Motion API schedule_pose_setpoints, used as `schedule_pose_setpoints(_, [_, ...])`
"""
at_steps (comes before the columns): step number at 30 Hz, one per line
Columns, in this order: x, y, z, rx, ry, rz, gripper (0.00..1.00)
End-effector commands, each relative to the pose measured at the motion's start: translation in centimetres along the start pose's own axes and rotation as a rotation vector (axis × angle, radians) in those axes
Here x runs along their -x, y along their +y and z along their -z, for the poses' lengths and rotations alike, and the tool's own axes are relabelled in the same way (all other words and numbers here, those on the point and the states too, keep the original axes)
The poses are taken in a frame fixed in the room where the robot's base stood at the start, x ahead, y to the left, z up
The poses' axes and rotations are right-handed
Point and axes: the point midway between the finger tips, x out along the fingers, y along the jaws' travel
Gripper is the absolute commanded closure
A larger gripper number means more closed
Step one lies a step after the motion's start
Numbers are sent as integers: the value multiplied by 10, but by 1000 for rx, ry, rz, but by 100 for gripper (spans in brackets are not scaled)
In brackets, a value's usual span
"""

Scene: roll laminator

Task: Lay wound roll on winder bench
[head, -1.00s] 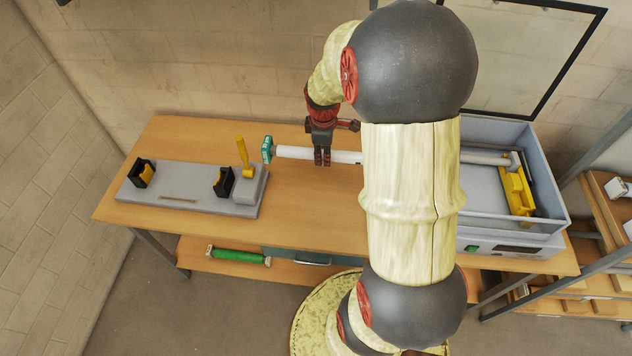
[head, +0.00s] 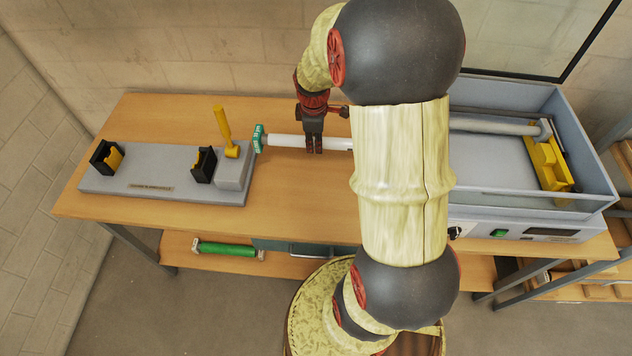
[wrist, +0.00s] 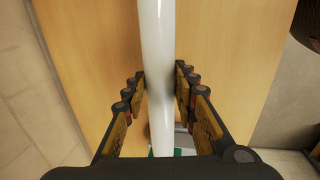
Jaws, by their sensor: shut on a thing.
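My gripper (head: 314,146) is shut on the wound roll (head: 283,141), a long white tube with a green end cap (head: 259,138). In the wrist view the roll (wrist: 157,40) runs lengthwise between the two fingers (wrist: 161,82). In the head view it lies level, crossing the wooden table, with its right part hidden behind my arm. The winder bench (head: 128,184) is the grey base at the table's left. It has two black cradles with yellow inserts (head: 107,156) (head: 203,165) and a yellow lever (head: 223,127). The capped end is just right of the lever's grey block.
The laminator (head: 585,190), a grey open box with a raised lid, fills the table's right side. A grey roller (head: 500,126) and yellow bracket (head: 548,165) are inside. A green roll (head: 228,250) lies on the lower shelf. Bare table (head: 290,190) lies between bench and laminator.

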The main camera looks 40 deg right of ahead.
Motion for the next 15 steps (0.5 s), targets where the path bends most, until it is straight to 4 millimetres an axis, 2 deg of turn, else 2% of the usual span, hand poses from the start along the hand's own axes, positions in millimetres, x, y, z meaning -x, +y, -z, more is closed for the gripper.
schedule_pose_setpoints(1, [-16, -2, 0, 0, 1, -2, 100])
schedule_pose_setpoints(3, [-25, -4, 0, 0, 1, -2, 100])
schedule_pose_setpoints(11, [-41, -8, 0, 0, 0, -1, 100])
schedule_pose_setpoints(15, [-58, -11, 0, 0, 0, 0, 100])
